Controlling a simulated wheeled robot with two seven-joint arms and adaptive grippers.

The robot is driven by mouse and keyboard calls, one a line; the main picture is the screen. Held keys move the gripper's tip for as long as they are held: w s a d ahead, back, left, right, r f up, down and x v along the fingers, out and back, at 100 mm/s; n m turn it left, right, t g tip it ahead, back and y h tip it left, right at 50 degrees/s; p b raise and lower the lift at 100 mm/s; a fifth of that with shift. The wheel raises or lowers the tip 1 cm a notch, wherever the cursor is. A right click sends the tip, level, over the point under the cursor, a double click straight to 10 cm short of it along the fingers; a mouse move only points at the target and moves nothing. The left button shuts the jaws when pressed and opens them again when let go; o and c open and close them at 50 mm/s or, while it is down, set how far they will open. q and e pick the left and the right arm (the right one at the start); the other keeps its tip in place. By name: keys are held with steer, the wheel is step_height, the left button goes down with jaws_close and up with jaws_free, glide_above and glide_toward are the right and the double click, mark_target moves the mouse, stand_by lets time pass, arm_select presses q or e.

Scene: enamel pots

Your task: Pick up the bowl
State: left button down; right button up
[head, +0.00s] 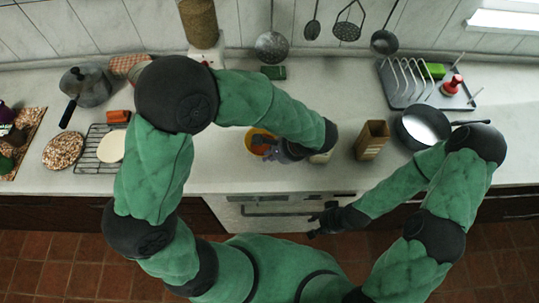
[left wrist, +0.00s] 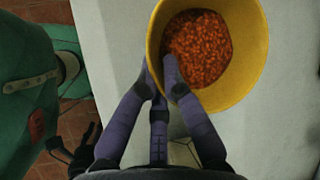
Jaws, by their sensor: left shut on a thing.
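The yellow bowl (head: 250,141) is at the middle of the counter. In the left wrist view the bowl (left wrist: 247,65) holds a heap of orange-brown bean-like food. My left gripper (head: 269,151) is at the bowl's near right side in the head view. In the left wrist view my left gripper (left wrist: 162,72) is shut on the bowl's wall, with one finger inside the rim and another outside. I cannot tell whether the bowl touches the counter. My right gripper (head: 314,222) hangs in front of the counter, away from the bowl; its fingers are too small to read.
A brown box (head: 371,140) and a dark pan (head: 424,126) stand to the right. A wire rack (head: 88,150) with a pale round item and a moka pot (head: 88,86) are at the left. A dish rack (head: 408,83) is at the back right. Utensils hang along the wall.

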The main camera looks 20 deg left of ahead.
arm_select(q)
steer(key=s+d+r+p, duration=0.3)
steer(key=s+d+r, duration=0.5)
steer(key=s+r, duration=0.1)
steer(key=shift+s, duration=0.9)
steer(key=c, duration=1.9)
jaws_free()
steer(key=shift+r, duration=0.1)
steer(key=shift+c, duration=0.2)
jaws_close()
